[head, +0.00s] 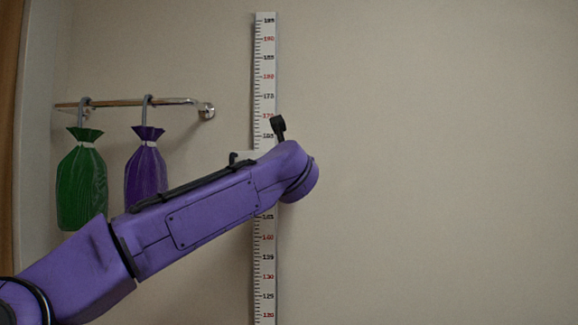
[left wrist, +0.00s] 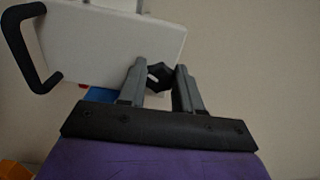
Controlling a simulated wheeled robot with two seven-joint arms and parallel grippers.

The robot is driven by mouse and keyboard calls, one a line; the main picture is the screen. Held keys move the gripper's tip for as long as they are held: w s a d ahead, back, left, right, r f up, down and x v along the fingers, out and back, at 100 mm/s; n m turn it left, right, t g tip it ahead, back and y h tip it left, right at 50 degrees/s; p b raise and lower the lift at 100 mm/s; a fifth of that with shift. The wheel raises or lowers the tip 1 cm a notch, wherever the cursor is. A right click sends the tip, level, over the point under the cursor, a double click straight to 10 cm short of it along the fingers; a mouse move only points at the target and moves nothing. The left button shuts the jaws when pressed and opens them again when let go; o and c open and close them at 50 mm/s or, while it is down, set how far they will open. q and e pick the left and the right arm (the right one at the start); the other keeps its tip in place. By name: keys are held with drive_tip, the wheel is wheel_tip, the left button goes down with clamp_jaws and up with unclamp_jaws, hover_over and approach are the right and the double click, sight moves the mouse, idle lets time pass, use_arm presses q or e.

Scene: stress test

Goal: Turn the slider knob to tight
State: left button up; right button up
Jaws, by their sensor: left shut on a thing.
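The height scale (head: 264,60) is a white upright strip with black and red marks on the wall. My left arm crosses in front of it and hides my gripper and the knob in the head view. A bit of the white slider (head: 246,155) shows above my arm. In the left wrist view the slider (left wrist: 110,32) is a white plate with a black handle (left wrist: 15,45) on its left. The dark, angular knob (left wrist: 164,72) with a small white mark is between the fingers of my left gripper (left wrist: 160,76), which is shut on it. My right gripper is out of view.
A metal rail (head: 170,102) on the left wall holds a green bag (head: 82,185) and a purple bag (head: 146,172), behind my arm. A blue patch (left wrist: 98,95) shows below the slider. The wall to the right of the scale is bare.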

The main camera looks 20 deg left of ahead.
use_arm(q)
drive_tip(key=shift+d+m+p, duration=0.2)
drive_tip(key=shift+m+p, duration=2.95)
drive_tip(key=shift+m, duration=2.95)
drive_tip(key=o, duration=0.9)
drive_tip(key=shift+w, duration=0.1)
drive_tip(key=shift+o, duration=0.7)
drive_tip(key=shift+f, duration=0.15)
